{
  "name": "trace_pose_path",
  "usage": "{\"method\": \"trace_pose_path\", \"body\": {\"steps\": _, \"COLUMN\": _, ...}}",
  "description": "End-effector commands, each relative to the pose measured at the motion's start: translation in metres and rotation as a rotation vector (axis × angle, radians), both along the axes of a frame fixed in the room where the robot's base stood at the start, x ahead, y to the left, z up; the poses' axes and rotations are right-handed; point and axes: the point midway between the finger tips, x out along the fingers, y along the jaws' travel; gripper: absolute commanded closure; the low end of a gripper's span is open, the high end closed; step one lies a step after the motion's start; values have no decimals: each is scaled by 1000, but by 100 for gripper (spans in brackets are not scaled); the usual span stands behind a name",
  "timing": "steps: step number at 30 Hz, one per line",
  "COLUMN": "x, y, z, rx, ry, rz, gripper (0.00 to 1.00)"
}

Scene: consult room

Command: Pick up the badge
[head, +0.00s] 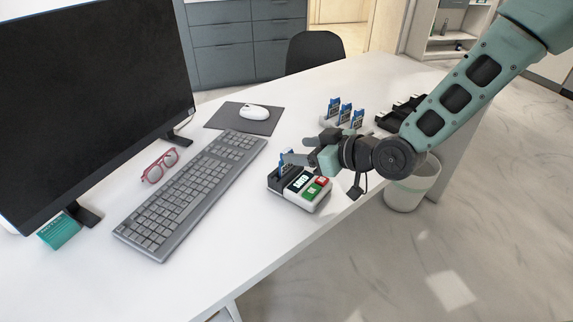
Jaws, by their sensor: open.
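A blue badge (283,158) stands upright at the back of a small terminal (297,199) with a dark slot part, a lit screen, and green and red buttons. My gripper (293,158) reaches in from the right, just above the terminal. It is open, with its fingertips at or very near the badge. The fingers partly cover the badge, and I cannot tell whether they touch it. Several more blue-and-white badges (345,112) stand upright in a white holder behind my gripper, and my wrist hides part of that holder.
A grey keyboard (193,196), red glasses (160,165), a white mouse (254,112) on a dark pad (231,124) and a monitor (95,90) lie to the left. A black tray (393,117) stands at the right. A white bin (407,193) stands below the table edge.

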Motion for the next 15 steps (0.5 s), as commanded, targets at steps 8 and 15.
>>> {"method": "trace_pose_path", "body": {"steps": 8, "x": 15, "y": 31, "z": -19, "rx": 1, "ry": 1, "rz": 1, "gripper": 44}}
{"method": "trace_pose_path", "body": {"steps": 15, "x": 21, "y": 39, "z": -23, "rx": -1, "ry": 1, "rz": 0, "gripper": 44}}
